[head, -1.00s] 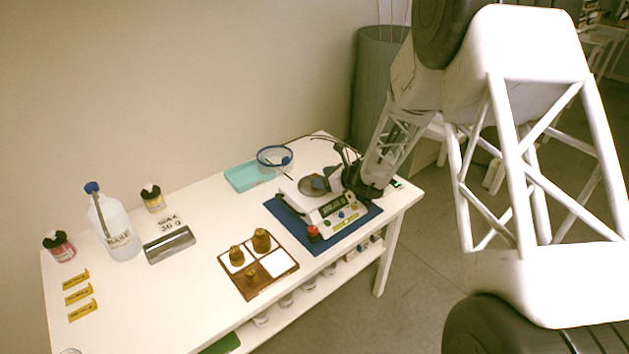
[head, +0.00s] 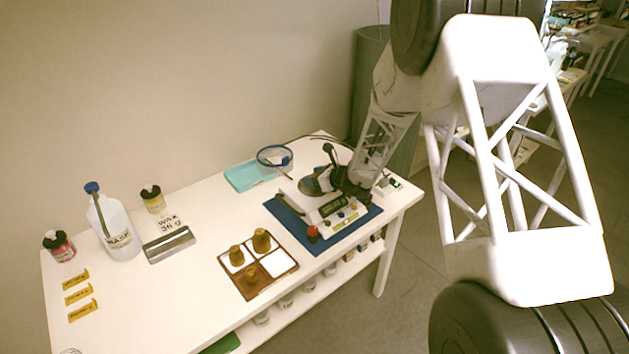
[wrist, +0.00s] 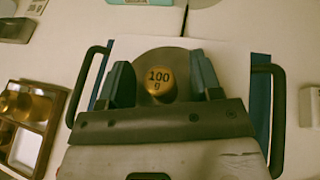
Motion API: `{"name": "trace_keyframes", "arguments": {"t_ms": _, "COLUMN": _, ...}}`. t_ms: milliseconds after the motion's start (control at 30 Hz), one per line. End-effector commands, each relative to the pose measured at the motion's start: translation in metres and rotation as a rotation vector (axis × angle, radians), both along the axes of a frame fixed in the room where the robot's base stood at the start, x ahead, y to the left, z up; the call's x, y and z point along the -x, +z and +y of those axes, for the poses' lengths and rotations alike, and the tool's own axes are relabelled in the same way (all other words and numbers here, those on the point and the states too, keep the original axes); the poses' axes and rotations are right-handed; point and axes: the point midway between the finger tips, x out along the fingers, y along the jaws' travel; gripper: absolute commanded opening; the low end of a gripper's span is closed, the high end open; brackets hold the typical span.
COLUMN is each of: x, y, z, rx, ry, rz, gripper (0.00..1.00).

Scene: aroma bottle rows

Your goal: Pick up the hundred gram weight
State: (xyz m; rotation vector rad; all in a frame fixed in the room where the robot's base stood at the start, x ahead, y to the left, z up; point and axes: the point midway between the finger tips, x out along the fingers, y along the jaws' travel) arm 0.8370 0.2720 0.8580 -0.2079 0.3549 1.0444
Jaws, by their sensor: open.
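The hundred gram weight (wrist: 160,82) is a brass cylinder with "100 g" on its top, seen from above in the wrist view. It stands on the round grey pan (wrist: 150,58) of the balance. My gripper (wrist: 162,76) is open, with one blue-grey finger on each side of the weight. I cannot tell whether either finger touches it. In the head view the white balance (head: 337,212) sits on a blue mat (head: 290,222), with my gripper over its pan. I cannot make out the weight clearly there.
A wooden tray (head: 247,293) with several compartments holds brass weights left of the balance. A blue-rimmed clear bowl (head: 275,158) and a turquoise tray (head: 243,178) stand behind. A base bottle (head: 118,232), small jars and yellow labels are at the left.

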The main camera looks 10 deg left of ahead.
Motion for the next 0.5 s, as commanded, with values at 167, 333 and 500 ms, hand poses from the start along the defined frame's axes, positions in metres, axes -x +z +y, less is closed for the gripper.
{"name": "trace_keyframes", "arguments": {"t_ms": 167, "x": 0.0, "y": 0.0, "z": -0.0001, "rx": 0.0, "ry": 0.0, "rz": 0.0, "gripper": 0.42}}
{"name": "trace_keyframes", "arguments": {"t_ms": 333, "x": 0.0, "y": 0.0, "z": -0.0001, "rx": 0.0, "ry": 0.0, "rz": 0.0, "gripper": 0.16}}
{"name": "trace_keyframes", "arguments": {"t_ms": 500, "x": -0.0001, "y": 0.0001, "z": -0.0001, "rx": 0.0, "ry": 0.0, "rz": 0.0, "gripper": 0.04}}
